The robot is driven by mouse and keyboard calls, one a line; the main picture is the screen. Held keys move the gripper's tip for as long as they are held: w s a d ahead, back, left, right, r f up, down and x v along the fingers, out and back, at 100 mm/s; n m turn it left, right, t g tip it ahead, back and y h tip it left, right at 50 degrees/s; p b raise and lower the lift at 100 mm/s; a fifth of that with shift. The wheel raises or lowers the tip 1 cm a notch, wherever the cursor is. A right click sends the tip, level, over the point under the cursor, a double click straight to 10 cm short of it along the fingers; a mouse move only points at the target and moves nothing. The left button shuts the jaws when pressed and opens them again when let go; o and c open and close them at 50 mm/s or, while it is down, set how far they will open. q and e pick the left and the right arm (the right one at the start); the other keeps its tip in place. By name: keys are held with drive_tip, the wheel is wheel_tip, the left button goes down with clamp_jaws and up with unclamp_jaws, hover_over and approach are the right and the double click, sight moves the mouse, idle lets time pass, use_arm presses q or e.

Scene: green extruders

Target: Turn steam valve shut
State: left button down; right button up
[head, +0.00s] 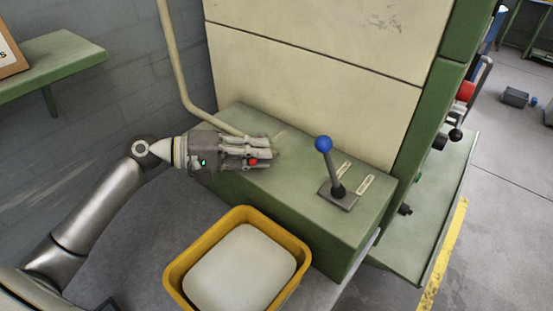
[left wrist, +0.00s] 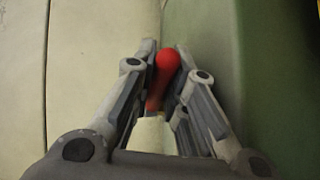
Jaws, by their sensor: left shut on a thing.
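My left gripper (head: 262,152) is above the green machine ledge, by the lower end of a cream pipe (head: 212,116). It is shut on a red valve handle, whose red end shows beside the fingers (head: 253,162). In the left wrist view the red handle (left wrist: 166,62) lies between the two fingers (left wrist: 165,85), with a cream piece (left wrist: 149,134) at its lower end. The fingers hide most of the valve in the head view. My right gripper is not in view.
A blue-knobbed lever (head: 323,144) stands on the green ledge (head: 300,222), right of the gripper. A yellow tub (head: 176,271) with pale contents sits below in front. A green shelf (head: 60,58) is on the left wall. Cream machine panels (head: 310,85) rise behind.

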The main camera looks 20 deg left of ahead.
use_arm(q)
drive_tip(key=shift+w+a+f+m+g+h+b, duration=0.15)
drive_tip(key=shift+a+m+g+h+b, duration=0.1)
drive_tip(key=shift+m+g+b, duration=0.25)
drive_tip(key=shift+s+a+f+m+g+h+b, duration=0.1)
drive_tip(key=shift+a+m+g+h+b, duration=0.15)
drive_tip(key=shift+m+g+b, duration=0.2)
drive_tip(key=shift+a+r+m+g+h+b, duration=0.1)
drive_tip(key=shift+a+m+g+h+b, duration=0.2)
drive_tip(key=shift+m+g+h, duration=0.5)
drive_tip(key=shift+w+a+m+g, duration=0.1)
drive_tip(key=shift+a+m+g, duration=0.15)
drive_tip(key=shift+m+g, duration=0.7)
drive_tip(key=shift+a+r+g, duration=0.1)
drive_tip(key=shift+a+g, duration=0.05)
drive_tip(key=shift+g, duration=0.65)
drive_tip(key=c, duration=1.7)
unclamp_jaws()
drive_tip(key=shift+a, duration=0.15)
drive_tip(key=a+r, duration=0.2)
drive_tip(key=a, duration=0.9)
drive_tip(key=shift+s+a, duration=0.3)
drive_tip(key=shift+s, duration=0.1)
